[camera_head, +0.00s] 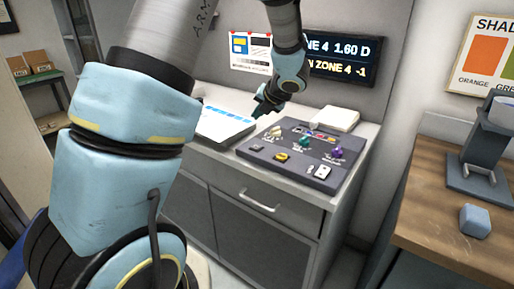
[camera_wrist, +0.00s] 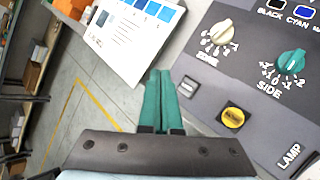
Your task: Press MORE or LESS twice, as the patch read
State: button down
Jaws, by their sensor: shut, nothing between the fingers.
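The grey control panel (camera_head: 300,172) lies on the cabinet top. It has a white ZONE knob (camera_wrist: 220,32), a teal SIDE knob (camera_wrist: 292,62) and a purple knob (camera_head: 337,152) whose label I cannot read. Along its near side are a small pale button (camera_wrist: 188,87), a yellow button (camera_wrist: 233,117) and a white LAMP switch (camera_head: 321,172). I cannot read MORE or LESS anywhere. My gripper (camera_wrist: 160,75) is shut and empty, its teal fingers left of the pale button in the wrist view.
A wall display (camera_head: 343,58), partly hidden by my arm, reads "NE 4 1.60 D" and "N ZONE 4 -1". A white sheet with blue patches (camera_head: 222,125) lies left of the panel, and a pale pad (camera_head: 335,119) behind it. A wooden table (camera_head: 425,215) stands right.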

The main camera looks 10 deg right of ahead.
aim_at(257, 148)
jog(key=shift+f+b, duration=3.55)
jog(key=shift+f, duration=0.75)
jog(key=shift+f, duration=0.1)
jog(key=shift+f+b, duration=0.3)
jog(key=shift+b, duration=0.1)
jog(key=shift+f+b, duration=0.45)
jog(key=shift+f, duration=0.05)
jog(key=shift+r, duration=0.1)
jog(key=shift+r+p, duration=0.75)
jog(key=shift+r, duration=0.05)
notch_tip(257, 148, up, 5)
jog(key=p, duration=0.4)
jog(key=shift+r, duration=0.1)
